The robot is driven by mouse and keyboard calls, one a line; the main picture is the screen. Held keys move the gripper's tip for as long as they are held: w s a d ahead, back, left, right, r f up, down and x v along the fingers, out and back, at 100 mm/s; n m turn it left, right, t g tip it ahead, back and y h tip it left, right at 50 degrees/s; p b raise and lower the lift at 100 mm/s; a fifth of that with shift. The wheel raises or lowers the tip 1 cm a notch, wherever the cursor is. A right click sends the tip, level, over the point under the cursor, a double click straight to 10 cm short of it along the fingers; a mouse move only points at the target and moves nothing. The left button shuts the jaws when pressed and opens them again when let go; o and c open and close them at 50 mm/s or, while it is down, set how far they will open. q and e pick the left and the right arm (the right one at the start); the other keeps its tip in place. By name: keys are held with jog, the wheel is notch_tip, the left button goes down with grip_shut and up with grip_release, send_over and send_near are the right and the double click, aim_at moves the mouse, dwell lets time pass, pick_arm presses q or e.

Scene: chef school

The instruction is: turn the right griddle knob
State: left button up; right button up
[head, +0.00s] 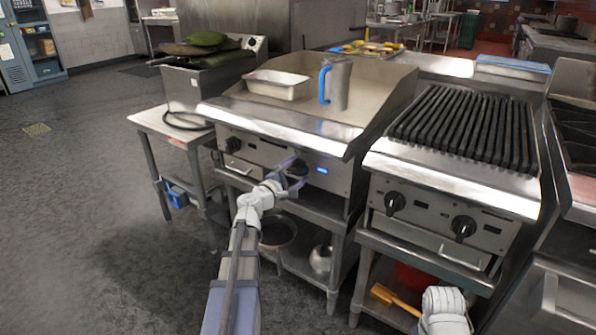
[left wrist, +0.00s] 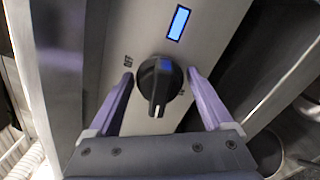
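The griddle (head: 270,125) stands in the middle of the head view with two black knobs on its steel front. Its left knob (head: 233,145) is clear of my arm. Its right knob (head: 299,167) is partly hidden by my left gripper (head: 291,170). In the left wrist view the black knob (left wrist: 160,82) sits between the purple fingertips of the left gripper (left wrist: 160,75). The fingers are open, one on each side, with a narrow gap visible at each. The knob's grip ridge points down in that view. My right gripper is out of view.
A blue-lit display (head: 321,170) is beside the right knob. A metal pan (head: 277,85) and a blue-handled jug (head: 340,85) stand on the griddle. A grill (head: 470,125) with its own knobs is at right. Open floor (head: 80,190) lies left.

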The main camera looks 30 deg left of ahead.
aim_at(294, 173)
pick_arm(q)
jog(key=s, duration=0.7)
jog(key=shift+s+a, duration=0.35)
jog(key=shift+s, duration=0.05)
jog(key=w+d+f+m+g+h, duration=0.1)
jog(key=d+f+m+g+h, duration=0.25)
jog(key=d, duration=0.55)
jog(key=d+f+m+g+h, duration=0.25)
jog(key=d+m, duration=0.25)
jog(key=d, duration=0.4)
jog(key=s+d+f+m+g, duration=0.3)
jog(key=d+f+m, duration=0.15)
jog(key=d, duration=0.25)
jog(key=s+d+f+m+g, duration=0.3)
jog(key=d+f, duration=0.2)
jog(key=d, duration=0.2)
jog(key=s+d+f+m+g+y, duration=0.3)
jog(key=s+m+y, duration=0.15)
jog(key=s, duration=0.25)
jog(key=s+d+f+m+g+y, duration=0.3)
jog(key=s+m+y, duration=0.15)
jog(key=s, duration=0.35)
notch_tip(294, 173, up, 36)
jog(key=p, duration=3.6)
jog(key=shift+a+m, duration=0.25)
jog(key=shift+m, duration=0.15)
